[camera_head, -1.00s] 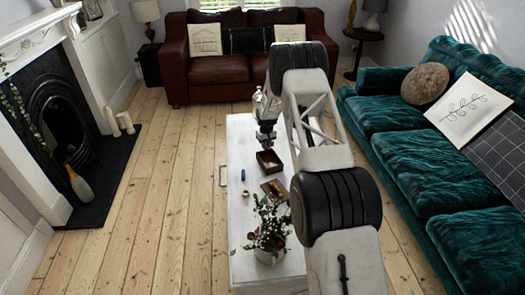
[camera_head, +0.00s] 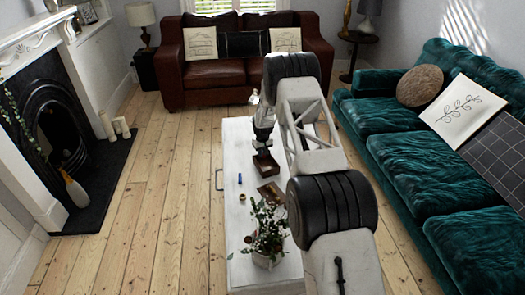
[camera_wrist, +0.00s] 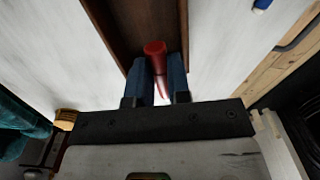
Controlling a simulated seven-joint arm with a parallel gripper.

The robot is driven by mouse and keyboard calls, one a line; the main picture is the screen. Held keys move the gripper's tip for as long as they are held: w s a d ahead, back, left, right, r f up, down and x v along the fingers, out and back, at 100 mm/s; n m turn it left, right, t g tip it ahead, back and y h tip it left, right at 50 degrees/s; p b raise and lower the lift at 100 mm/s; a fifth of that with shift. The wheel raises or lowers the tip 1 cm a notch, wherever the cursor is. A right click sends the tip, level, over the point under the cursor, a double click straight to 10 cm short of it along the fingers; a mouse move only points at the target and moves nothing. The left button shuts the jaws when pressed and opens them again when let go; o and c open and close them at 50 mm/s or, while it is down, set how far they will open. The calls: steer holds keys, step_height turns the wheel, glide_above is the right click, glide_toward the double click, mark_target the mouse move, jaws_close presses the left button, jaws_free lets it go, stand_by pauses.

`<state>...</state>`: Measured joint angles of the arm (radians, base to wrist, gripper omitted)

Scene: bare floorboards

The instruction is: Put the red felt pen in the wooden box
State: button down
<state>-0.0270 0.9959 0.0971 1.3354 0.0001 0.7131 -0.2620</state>
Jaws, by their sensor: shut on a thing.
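The wooden box (camera_head: 266,166) stands on the white table, and its brown walls (camera_wrist: 118,35) show in the wrist view. My gripper (camera_head: 264,147) is right above the box, its lower end close to or at the opening. In the wrist view my gripper's blue fingers (camera_wrist: 158,78) are shut on the red felt pen (camera_wrist: 155,48). The pen's red end shows between the fingertips, over the box's inside. I cannot tell if it touches the bottom. The pen is hidden in the head view.
The white coffee table (camera_head: 235,150) also bears a small blue thing (camera_head: 240,178), a flat brown item (camera_head: 270,192) and a potted plant (camera_head: 266,235). A teal sofa (camera_head: 430,150) is at right, a brown leather sofa (camera_head: 215,72) behind. The floor at left is open.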

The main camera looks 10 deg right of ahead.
steer(key=shift+f, duration=0.75)
steer(key=shift+f, duration=2.25)
stand_by(0.8)
steer(key=c, duration=1)
jaws_free()
steer(key=shift+r, duration=0.15)
steer(key=shift+r, duration=3.9)
